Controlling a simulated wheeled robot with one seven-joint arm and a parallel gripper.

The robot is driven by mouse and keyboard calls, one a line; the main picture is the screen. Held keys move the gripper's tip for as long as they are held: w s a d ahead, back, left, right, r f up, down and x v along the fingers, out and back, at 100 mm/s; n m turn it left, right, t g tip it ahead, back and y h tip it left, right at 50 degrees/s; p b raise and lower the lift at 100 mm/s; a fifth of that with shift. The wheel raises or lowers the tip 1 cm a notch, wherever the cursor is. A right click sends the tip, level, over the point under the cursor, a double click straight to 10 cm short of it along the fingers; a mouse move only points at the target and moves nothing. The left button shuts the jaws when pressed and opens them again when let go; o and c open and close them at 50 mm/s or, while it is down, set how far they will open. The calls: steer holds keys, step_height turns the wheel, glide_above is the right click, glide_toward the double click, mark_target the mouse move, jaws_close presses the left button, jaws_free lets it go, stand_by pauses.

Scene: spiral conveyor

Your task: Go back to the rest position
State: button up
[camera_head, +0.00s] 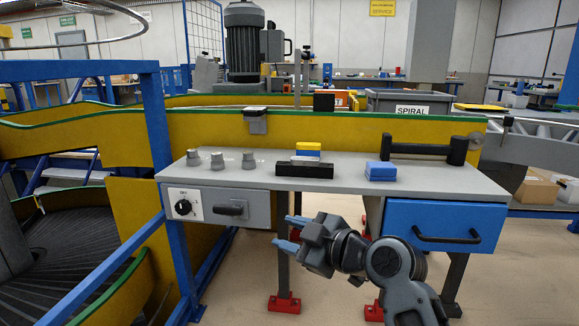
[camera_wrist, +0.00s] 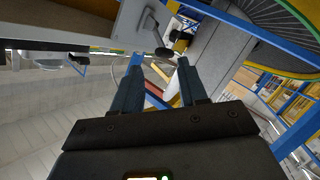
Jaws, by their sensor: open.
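My gripper (camera_head: 288,232) is in front of the grey workbench (camera_head: 260,178), below the level of its top. Its two blue fingers point left, towards the grey panel (camera_head: 244,207) with the dial and the black handle. In the wrist view my gripper (camera_wrist: 161,62) shows its two fingers spread apart with nothing held between them. My grey and black arm comes up from the lower right, and my gripper appears apart from the bench. I cannot tell the exact gap to the black handle (camera_head: 231,208).
A blue drawer (camera_head: 440,227) with a black handle is right of my arm. A blue post (camera_head: 158,130) and the spiral conveyor (camera_head: 45,262) are at left.

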steer(key=s+d+f+m+t+h, duration=0.1)
steer(key=s+d+f+m+h, duration=0.3)
steer(key=s+f, duration=0.4)
steer(key=s+d+f+m+t+h, duration=0.1)
steer(key=s+d+f+m+t, duration=0.1)
steer(key=s+d+f+m, duration=0.4)
steer(key=s+d+f+m+h, duration=0.2)
steer(key=s+d, duration=0.2)
steer(key=s, duration=0.8)
steer(key=s+d+f+m+h, duration=0.2)
steer(key=s+d, duration=0.2)
steer(key=s, duration=0.7)
steer(key=s+d+r+m+t+h, duration=0.1)
steer(key=s+d+r, duration=0.1)
steer(key=s+r, duration=0.4)
steer(key=s+d+r+m+h, duration=0.1)
steer(key=s+r, duration=0.2)
steer(key=s, duration=0.6)
step_height(320, 180, up, 22)
steer(key=p, duration=2.1)
steer(key=shift+f, duration=0.15)
